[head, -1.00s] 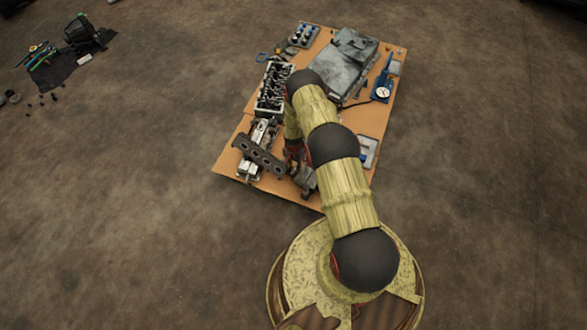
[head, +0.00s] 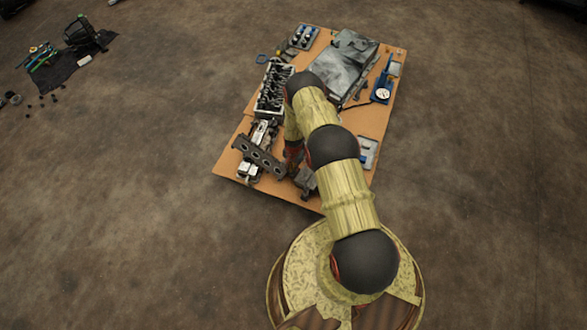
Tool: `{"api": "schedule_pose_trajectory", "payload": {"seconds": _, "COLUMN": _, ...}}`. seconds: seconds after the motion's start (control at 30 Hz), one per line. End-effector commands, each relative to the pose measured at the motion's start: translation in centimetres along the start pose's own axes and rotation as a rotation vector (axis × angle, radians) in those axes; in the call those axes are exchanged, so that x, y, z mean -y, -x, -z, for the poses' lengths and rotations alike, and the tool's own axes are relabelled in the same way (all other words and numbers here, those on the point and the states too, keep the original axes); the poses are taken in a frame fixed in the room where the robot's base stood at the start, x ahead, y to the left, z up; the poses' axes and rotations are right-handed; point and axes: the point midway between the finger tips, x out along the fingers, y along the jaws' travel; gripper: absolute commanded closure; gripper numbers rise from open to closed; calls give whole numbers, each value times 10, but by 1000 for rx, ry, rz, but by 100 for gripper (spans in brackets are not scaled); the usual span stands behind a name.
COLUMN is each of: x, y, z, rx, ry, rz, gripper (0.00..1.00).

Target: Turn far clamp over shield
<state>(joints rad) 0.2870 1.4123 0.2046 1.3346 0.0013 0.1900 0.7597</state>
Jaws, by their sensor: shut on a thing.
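My gripper (head: 304,178) is small and dark at the near part of the brown board, left of my arm's lower links. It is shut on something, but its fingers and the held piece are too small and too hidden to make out. A dark bar with round holes (head: 260,156) lies across a pale metal assembly (head: 251,168) just left of my gripper. I cannot pick out the far clamp. I cannot tell for sure which part is the shield. My own arm covers the middle of the board.
The brown board (head: 228,164) lies on a bare floor. An engine block (head: 272,88), a large grey housing (head: 342,65) and a blue tool with a white dial (head: 383,91) occupy its far part. A dark mat with tools (head: 52,68) lies far left. The floor around is mostly clear.

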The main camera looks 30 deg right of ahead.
Motion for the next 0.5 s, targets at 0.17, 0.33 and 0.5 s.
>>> {"api": "schedule_pose_trajectory", "payload": {"seconds": 0.17, "x": 0, "y": 0, "z": 0, "rx": 0, "ry": 2, "rz": 0, "gripper": 100}}
{"api": "schedule_pose_trajectory", "payload": {"seconds": 0.33, "x": 0, "y": 0, "z": 0, "rx": 0, "ry": 29, "rz": 0, "gripper": 100}}
{"api": "schedule_pose_trajectory", "payload": {"seconds": 0.5, "x": -1, "y": 0, "z": 0, "rx": 0, "ry": 105, "rz": 0, "gripper": 100}}
